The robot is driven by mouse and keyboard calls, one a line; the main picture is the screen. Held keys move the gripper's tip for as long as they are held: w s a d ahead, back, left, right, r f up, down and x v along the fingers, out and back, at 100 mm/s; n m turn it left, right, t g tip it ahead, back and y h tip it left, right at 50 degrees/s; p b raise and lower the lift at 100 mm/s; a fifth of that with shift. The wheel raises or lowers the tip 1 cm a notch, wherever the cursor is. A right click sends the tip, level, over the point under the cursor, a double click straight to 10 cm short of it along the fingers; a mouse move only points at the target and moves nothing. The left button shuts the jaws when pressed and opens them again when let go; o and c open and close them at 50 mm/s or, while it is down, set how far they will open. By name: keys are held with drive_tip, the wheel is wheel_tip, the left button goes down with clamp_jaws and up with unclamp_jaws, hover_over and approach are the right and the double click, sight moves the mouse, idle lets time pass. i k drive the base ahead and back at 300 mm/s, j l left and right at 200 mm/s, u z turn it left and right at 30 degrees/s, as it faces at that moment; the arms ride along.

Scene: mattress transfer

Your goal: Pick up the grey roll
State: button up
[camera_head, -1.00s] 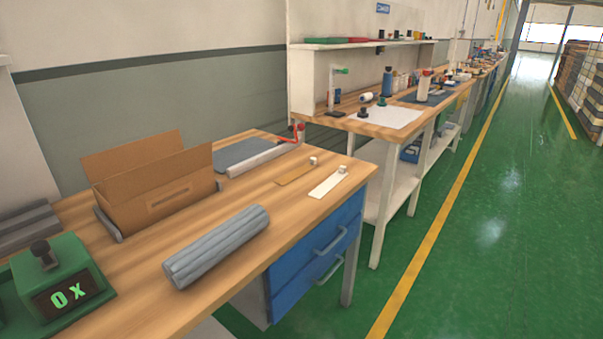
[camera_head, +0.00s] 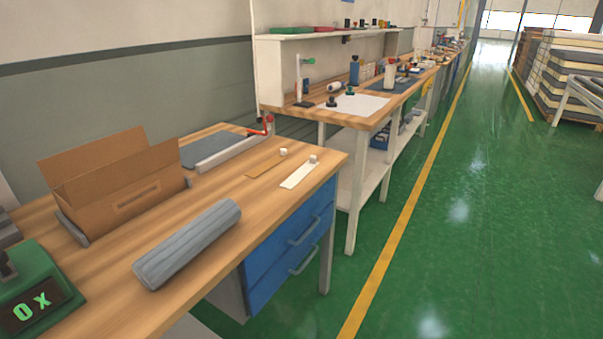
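The grey roll (camera_head: 187,245) lies on its side on the wooden workbench (camera_head: 232,250), near the front edge. It runs diagonally, its far end toward the right. Nothing touches it from above. My gripper is not in view.
An open cardboard box (camera_head: 122,190) stands behind the roll. A green device with a lit display (camera_head: 38,300) sits at the lower left. Two flat strips (camera_head: 299,175) lie to the right. Blue drawers (camera_head: 290,250) are under the bench. Green floor (camera_head: 470,240) is clear on the right.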

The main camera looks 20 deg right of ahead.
sight(160, 264)
drive_tip(key=j+z, duration=0.15)
drive_tip(key=j, duration=0.3)
drive_tip(key=j+z, duration=0.15)
drive_tip(key=j, duration=0.35)
drive_tip(key=k+j+z, duration=0.2)
drive_tip(key=j, duration=0.25)
drive_tip(key=j+z, duration=0.15)
drive_tip(key=j, duration=0.3)
drive_tip(key=j+z, duration=0.15)
drive_tip(key=j, duration=0.3)
drive_tip(key=k+j+z, duration=0.15)
drive_tip(key=j, duration=0.3)
drive_tip(key=i+l, duration=0.1)
drive_tip(key=i, duration=0.15)
